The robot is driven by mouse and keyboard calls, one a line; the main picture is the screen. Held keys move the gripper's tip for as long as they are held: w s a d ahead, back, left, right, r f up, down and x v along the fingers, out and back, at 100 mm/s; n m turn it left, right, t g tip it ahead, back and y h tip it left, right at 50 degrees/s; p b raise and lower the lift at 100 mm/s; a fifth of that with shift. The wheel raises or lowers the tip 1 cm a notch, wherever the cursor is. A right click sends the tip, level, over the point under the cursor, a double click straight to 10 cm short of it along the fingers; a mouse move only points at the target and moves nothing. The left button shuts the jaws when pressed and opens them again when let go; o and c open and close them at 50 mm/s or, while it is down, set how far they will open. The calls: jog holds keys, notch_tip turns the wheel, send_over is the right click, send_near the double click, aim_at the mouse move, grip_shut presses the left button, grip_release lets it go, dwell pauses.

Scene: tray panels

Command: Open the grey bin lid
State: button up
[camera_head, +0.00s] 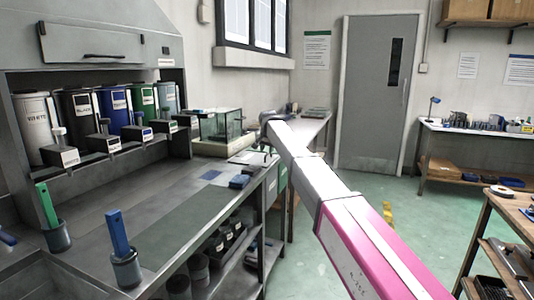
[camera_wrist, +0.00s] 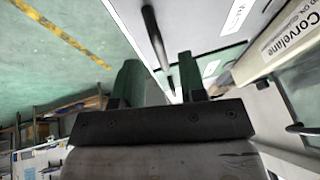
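My gripper (camera_wrist: 160,75) shows in the wrist view with its two dark fingers apart and nothing held between them. A black bar handle (camera_wrist: 154,38) stands out ahead of the fingers, and its lower end appears in the gap between them. I cannot tell whether they touch it. A pale grey panel (camera_wrist: 125,12) lies behind the handle, with a white label to its right. In the head view, a grey bin front (camera_head: 271,187) and a green one stand at the bench's far end. My arm reaches toward that end; my fingertips are hidden there.
A long grey workbench (camera_head: 190,200) with tool cups and several labelled canisters fills the left. A glass case (camera_head: 218,126) stands at its far end. A wooden shelf unit (camera_head: 505,212) is at right. Green floor (camera_head: 300,265) is open between, toward a grey door (camera_head: 372,95).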

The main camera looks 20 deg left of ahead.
jog(key=shift+x, duration=1.1)
grip_shut()
